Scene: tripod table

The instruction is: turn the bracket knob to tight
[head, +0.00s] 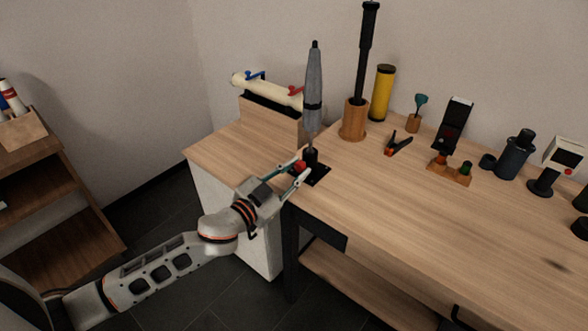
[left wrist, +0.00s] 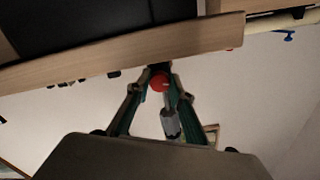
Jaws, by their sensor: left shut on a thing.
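The bracket (head: 314,171) is a black clamp at the left corner of the wooden table, and a grey closed umbrella-like shape (head: 314,85) stands upright in it. The bracket's red knob (head: 299,166) faces my left gripper (head: 299,174). In the left wrist view the red knob (left wrist: 159,82) sits between the two fingertips of my left gripper (left wrist: 160,80), which are shut on it. The grey shape (left wrist: 171,125) shows behind it there. Any mark on the knob is too small to read. My right gripper is not in view.
The wooden table (head: 420,215) holds a wooden cup (head: 354,120) with a black shaft, a yellow cylinder (head: 381,92), an orange-black clamp (head: 398,144) and several devices. A lower cabinet (head: 215,150) adjoins at left, bearing a cream tube (head: 268,91). The table's front middle is clear.

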